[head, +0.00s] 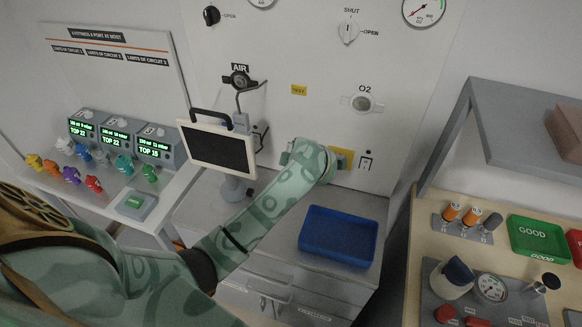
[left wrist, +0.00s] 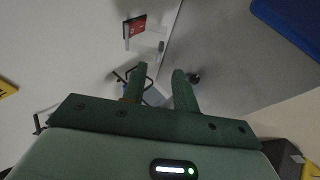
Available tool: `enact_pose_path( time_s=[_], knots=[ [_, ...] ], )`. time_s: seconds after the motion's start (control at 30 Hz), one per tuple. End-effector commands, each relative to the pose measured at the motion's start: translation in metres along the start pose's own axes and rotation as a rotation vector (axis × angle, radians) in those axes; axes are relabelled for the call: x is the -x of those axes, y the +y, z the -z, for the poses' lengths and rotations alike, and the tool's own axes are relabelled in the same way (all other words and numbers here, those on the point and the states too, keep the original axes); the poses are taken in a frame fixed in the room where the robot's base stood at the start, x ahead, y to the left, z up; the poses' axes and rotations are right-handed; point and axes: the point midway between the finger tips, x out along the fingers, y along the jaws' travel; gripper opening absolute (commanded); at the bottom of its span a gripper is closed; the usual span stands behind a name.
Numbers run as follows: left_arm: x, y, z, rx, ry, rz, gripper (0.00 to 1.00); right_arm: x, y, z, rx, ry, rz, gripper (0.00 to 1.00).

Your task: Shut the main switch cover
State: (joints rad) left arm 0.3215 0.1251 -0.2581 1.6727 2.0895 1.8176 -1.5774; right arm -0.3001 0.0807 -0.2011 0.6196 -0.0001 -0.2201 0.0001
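A small red plate (left wrist: 134,26), likely the main switch, is on the pale panel at the top of the left wrist view. A clear, whitish flap (left wrist: 148,42), likely its cover, stands out from the panel just below it. My left gripper (left wrist: 161,70) has its two green fingers apart with nothing gripped between them. The fingertips point toward the flap and appear apart from it. In the head view my left arm reaches across to the panel and hides the switch area and most of the gripper. My right gripper is in neither view.
A monitor (head: 215,148) on a stand is left of my arm. A blue tray (head: 338,236) lies on the ledge to the right, also visible in the left wrist view (left wrist: 292,22). A side table with a green tray (head: 540,238) is at the right. Valve knobs (head: 362,103) are above.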

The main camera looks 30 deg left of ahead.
Motion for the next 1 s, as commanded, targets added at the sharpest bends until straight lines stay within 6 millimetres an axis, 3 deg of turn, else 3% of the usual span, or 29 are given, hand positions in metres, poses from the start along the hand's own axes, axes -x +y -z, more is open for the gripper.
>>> enact_pose_path(
  time_s=[0.1,0.3,0.67,0.77,0.8,1.0],
  knots=[
    [-0.028,-0.002,-0.001,-0.001,0.002,0.001,0.29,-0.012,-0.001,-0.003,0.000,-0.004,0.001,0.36],
    [-0.053,-0.001,0.000,0.001,0.001,0.000,0.29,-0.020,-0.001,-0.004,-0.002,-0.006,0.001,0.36],
    [-0.058,0.001,0.000,0.002,0.000,-0.001,0.29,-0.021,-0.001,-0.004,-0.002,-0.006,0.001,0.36],
    [-0.058,0.001,0.000,0.001,0.000,-0.001,0.04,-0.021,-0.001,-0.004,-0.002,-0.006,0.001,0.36],
    [-0.058,0.001,0.000,0.001,0.000,-0.001,0.00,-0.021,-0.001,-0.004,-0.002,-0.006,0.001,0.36],
    [-0.058,0.000,0.000,0.002,0.000,-0.003,0.00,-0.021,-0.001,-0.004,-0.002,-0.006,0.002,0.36]
  ],
)
